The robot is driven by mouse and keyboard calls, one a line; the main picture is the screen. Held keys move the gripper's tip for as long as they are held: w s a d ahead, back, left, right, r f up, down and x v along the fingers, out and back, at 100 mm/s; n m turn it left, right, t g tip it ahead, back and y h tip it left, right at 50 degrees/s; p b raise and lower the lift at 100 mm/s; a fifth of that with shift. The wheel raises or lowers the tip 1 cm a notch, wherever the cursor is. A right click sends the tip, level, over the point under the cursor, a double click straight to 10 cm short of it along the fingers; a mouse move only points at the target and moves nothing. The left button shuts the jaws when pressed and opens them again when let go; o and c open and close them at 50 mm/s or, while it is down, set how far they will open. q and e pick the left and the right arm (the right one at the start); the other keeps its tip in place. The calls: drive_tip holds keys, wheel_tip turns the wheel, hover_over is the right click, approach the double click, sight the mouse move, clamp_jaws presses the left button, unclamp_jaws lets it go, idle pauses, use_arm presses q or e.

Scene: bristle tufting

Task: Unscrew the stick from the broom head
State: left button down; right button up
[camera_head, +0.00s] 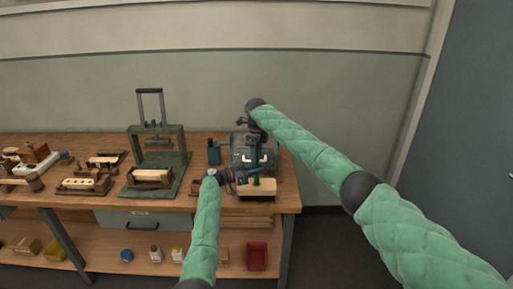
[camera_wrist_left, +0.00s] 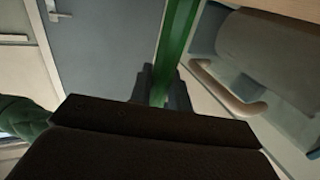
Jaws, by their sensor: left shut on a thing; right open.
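The broom head (camera_head: 262,189) is a pale block at the right end of the workbench. The green stick (camera_head: 256,180) stands up from it; its upper part is mostly hidden behind my grippers. My left gripper (camera_head: 248,174) reaches in from the left, just above the broom head, and is shut on the stick. In the left wrist view the green stick (camera_wrist_left: 177,45) runs between the dark fingers of my left gripper (camera_wrist_left: 162,88). My right gripper (camera_head: 255,158) points down from above near the stick's upper part and is open. Whether it surrounds the stick is too small to tell.
A dark green press frame (camera_head: 160,160) stands left of my grippers on the wooden workbench (camera_head: 110,201). A teal container (camera_head: 213,151) is close beside them. Brushes and blocks lie farther left. A red bin (camera_head: 257,256) sits on the lower shelf.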

drive_tip(key=shift+f, duration=0.2)
clamp_jaws()
drive_tip(key=n, duration=0.4)
drive_tip(key=shift+d, duration=0.2)
idle(1.1)
drive_tip(key=shift+c, duration=0.4)
unclamp_jaws()
drive_tip(key=shift+a, duration=0.1)
drive_tip(key=shift+a+r, duration=0.1)
